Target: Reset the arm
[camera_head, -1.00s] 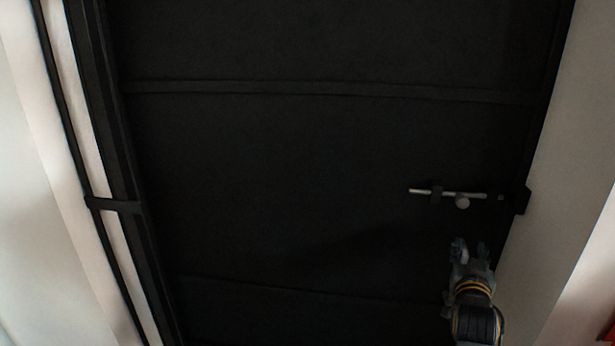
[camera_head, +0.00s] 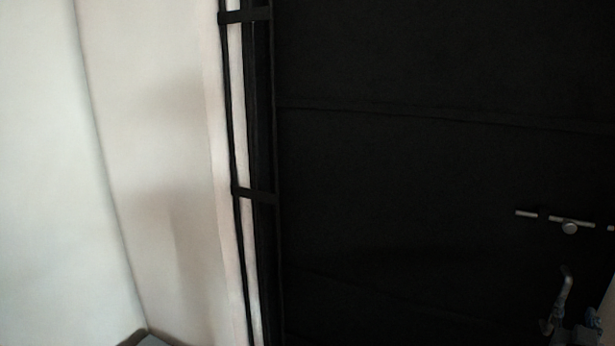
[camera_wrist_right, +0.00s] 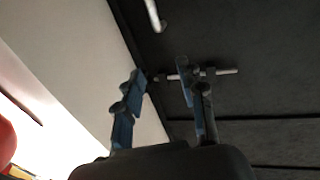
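In the head view, my right gripper (camera_head: 588,325) is dim and partly cut off at the bottom right, in front of the dark door (camera_head: 420,180). In the right wrist view, its two blue-grey fingers (camera_wrist_right: 160,80) stand apart with nothing held between them. A sliding bolt with a round knob (camera_head: 569,227) is on the door above the gripper; it also shows beyond the fingers in the wrist view (camera_wrist_right: 222,72). A pale curved bar (camera_head: 564,288), seemingly a door handle, shows beside the gripper. My left gripper is not in view.
A pale wall (camera_head: 160,150) fills the left of the head view, beside a door frame with dark straps (camera_head: 255,194). A dark-edged grey thing (camera_head: 150,340) peeks in at bottom left. A red object (camera_wrist_right: 6,140) shows at the left of the wrist view.

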